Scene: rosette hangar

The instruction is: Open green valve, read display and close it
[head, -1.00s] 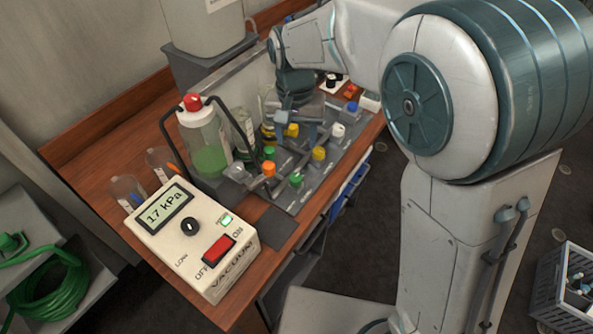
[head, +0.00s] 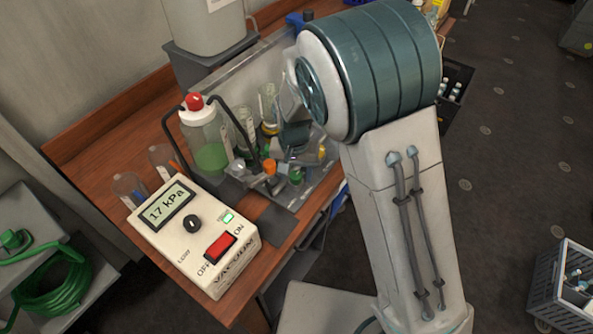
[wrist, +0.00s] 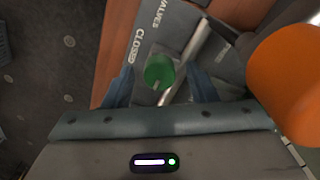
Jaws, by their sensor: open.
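The green valve knob (wrist: 160,72) shows in the wrist view beside the printed word CLOSED, between the two fingers of my open gripper (wrist: 160,80). I cannot tell whether a finger touches it. In the head view, a green knob (head: 295,177) sits at the panel's front, and my gripper above the panel is mostly hidden by my arm. The vacuum box (head: 205,255) stands on the bench, and its display (head: 169,204) reads 17 kPa. Its small light (head: 228,218) is green.
A large orange knob (wrist: 288,82) stands close at the right in the wrist view; it is also in the head view (head: 269,166). A bottle of green liquid (head: 210,150) with a red cap stands behind the valves. A crate (head: 565,290) is on the floor.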

